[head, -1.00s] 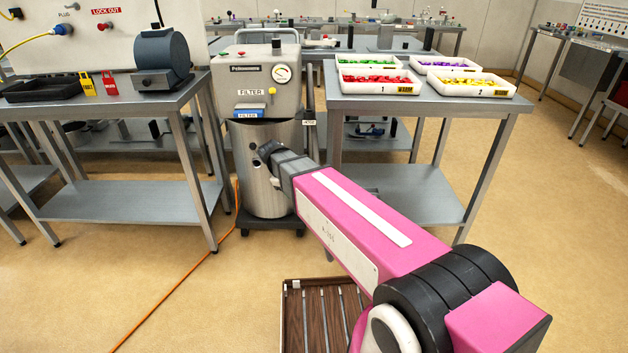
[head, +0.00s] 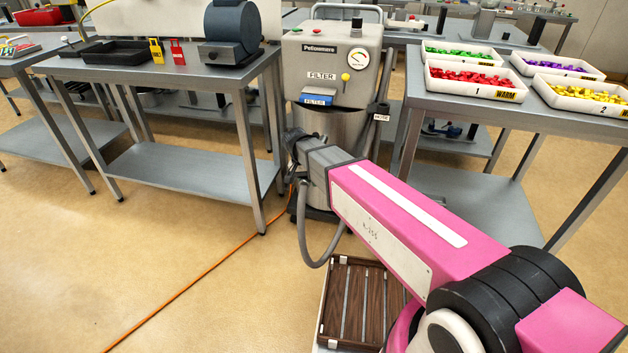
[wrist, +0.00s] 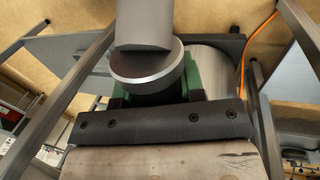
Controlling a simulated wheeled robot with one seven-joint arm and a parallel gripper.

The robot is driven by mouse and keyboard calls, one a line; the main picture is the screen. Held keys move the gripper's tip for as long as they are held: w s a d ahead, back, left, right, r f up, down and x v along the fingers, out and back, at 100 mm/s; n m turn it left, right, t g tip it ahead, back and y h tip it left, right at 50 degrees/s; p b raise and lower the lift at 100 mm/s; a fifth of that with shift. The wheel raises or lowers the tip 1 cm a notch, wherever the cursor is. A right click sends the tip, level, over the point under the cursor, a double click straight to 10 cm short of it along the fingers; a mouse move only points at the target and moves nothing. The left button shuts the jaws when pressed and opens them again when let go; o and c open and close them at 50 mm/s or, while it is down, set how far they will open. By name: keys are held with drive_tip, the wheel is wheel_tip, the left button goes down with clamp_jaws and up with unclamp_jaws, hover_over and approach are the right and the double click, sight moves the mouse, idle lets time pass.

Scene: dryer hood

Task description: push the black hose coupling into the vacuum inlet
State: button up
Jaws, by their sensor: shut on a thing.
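My gripper (head: 300,150) is in front of the steel drum of the vacuum (head: 338,125), and the arm hides the drum's lower middle. In the wrist view its green fingers (wrist: 150,92) are shut on the black hose coupling (wrist: 150,99), beneath a grey, pale-rimmed disc. A grey hose (head: 304,235) hangs in a loop below the gripper. A thick grey cylinder (wrist: 144,25) rises from the disc in the wrist view. The vacuum inlet is hidden now; I cannot tell whether the coupling touches it.
A grey bench with a motor-like machine (head: 232,35) stands left of the vacuum. A bench with bead trays (head: 478,80) stands close on the right. An orange cable (head: 200,275) crosses the floor. A brown slatted crate (head: 345,300) lies below my arm.

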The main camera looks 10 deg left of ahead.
idle(0.3)
drive_tip(key=shift+w+d, duration=0.15)
drive_tip(key=shift+w, duration=1.3)
drive_tip(key=shift+w+d, duration=0.1)
drive_tip(key=shift+w, duration=1.3)
drive_tip(key=shift+w+d, duration=0.15)
drive_tip(key=shift+w, duration=1.7)
drive_tip(key=o, duration=1.1)
drive_tip(key=shift+r, duration=0.15)
drive_tip(key=v, duration=1)
drive_tip(key=shift+r, duration=0.25)
